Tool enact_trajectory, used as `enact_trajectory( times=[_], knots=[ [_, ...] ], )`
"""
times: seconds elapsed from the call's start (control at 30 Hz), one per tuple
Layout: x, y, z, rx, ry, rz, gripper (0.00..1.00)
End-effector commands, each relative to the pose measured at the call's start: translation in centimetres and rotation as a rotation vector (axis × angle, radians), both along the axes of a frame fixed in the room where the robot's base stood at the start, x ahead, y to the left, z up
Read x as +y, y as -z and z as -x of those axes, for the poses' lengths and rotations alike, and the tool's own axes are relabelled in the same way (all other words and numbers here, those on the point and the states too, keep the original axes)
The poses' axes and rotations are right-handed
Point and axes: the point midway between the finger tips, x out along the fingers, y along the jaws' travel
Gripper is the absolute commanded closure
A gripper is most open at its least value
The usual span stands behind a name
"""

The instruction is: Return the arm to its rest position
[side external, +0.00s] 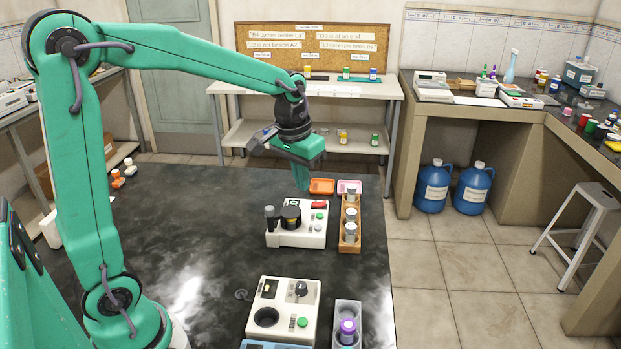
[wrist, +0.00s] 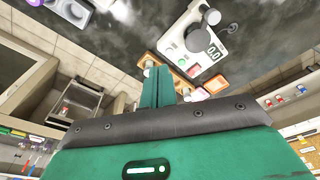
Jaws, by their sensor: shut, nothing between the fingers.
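My gripper (side external: 302,180) is at the end of the green arm, raised above the far part of the dark bench (side external: 190,215). In the wrist view my gripper (wrist: 158,75) shows its two green fingers together with nothing between them. That device also shows in the wrist view (wrist: 190,42).
A wooden rack (side external: 349,243) with several grey-capped vials stands right of the device. Orange (side external: 322,186) and pink (side external: 349,187) trays lie behind. A second white device (side external: 283,308) and a grey rack with a purple-capped vial (side external: 347,328) stand in front. The bench's left middle is clear.

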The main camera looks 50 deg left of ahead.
Motion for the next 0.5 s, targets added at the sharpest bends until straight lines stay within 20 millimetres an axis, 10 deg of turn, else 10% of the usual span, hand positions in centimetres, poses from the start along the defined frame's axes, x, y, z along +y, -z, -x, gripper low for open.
enact_trajectory(
  times=[0.5],
  knots=[
    [-2.1, -4.3, 8.6, -0.163, 0.084, -0.021, 1.0]
  ],
)
